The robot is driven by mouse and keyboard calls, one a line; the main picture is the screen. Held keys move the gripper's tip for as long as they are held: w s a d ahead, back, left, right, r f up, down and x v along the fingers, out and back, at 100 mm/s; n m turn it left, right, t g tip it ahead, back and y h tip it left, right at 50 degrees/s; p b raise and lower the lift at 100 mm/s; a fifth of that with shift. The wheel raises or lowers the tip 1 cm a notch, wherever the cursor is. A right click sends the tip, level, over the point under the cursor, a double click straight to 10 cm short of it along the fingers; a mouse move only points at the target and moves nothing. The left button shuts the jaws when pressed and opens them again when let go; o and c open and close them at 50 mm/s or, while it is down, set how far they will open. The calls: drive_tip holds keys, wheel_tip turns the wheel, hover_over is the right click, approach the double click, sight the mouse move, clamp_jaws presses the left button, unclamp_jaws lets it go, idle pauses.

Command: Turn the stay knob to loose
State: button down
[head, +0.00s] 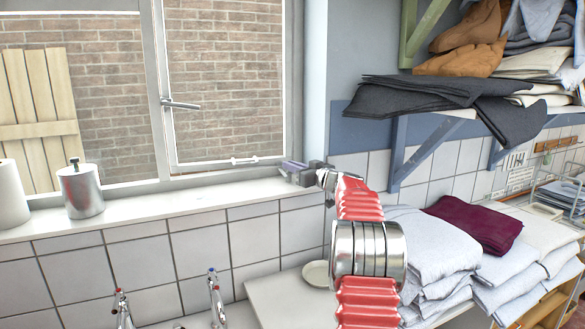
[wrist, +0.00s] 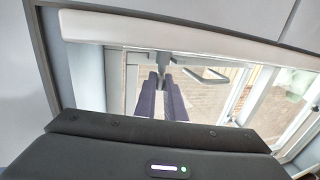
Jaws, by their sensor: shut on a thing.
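A window stay (head: 245,160) runs along the bottom of the window frame in the head view. My gripper (head: 290,166) is at the lower right corner of the window, just above the sill, at the stay's right end. In the wrist view, the two purple fingers of my gripper (wrist: 160,80) close around a small grey piece (wrist: 148,58), which I take to be the stay knob. The fingers cover most of the knob, so its turn position cannot be told.
A window handle (head: 180,104) sticks out from the frame to the left. A metal canister (head: 80,190) and a white roll (head: 10,195) stand on the sill (head: 170,218). Folded linen (head: 430,255) lies at the right below a loaded shelf (head: 440,110). Taps (head: 215,295) stand below.

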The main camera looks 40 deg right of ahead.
drive_tip(key=shift+r, duration=0.1)
drive_tip(key=c, duration=1.8)
unclamp_jaws()
drive_tip(key=shift+c, duration=0.2)
drive_tip(key=shift+s, duration=0.1)
drive_tip(key=s, duration=1.3)
drive_tip(key=shift+s+a, duration=0.2)
drive_tip(key=shift+s, duration=0.15)
